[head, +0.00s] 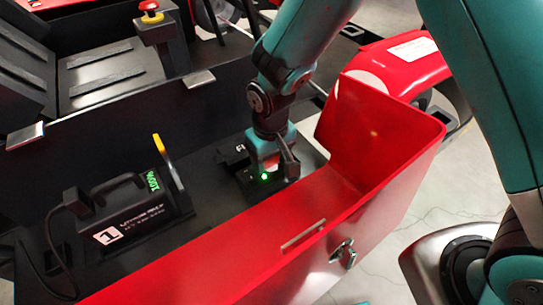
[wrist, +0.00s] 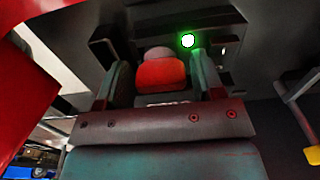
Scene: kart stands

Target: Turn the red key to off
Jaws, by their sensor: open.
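The red key (wrist: 160,73) shows in the wrist view as a rounded red grip with a paler top. It stands between the two fingers of my gripper (wrist: 160,85), which are open on either side of it. A gap shows beside the key, and I cannot tell whether either finger touches it. A green light (wrist: 188,41) glows on the dark panel just beyond the fingers. In the head view, my gripper (head: 272,165) points down at the dark switch panel inside the kart's side bay.
A red side panel (head: 385,165) walls the bay at the front and right. A black battery pack (head: 130,213) with a green display and a yellow-tipped lever (head: 159,145) stand to the left. A red mushroom button (head: 149,8) is at the back.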

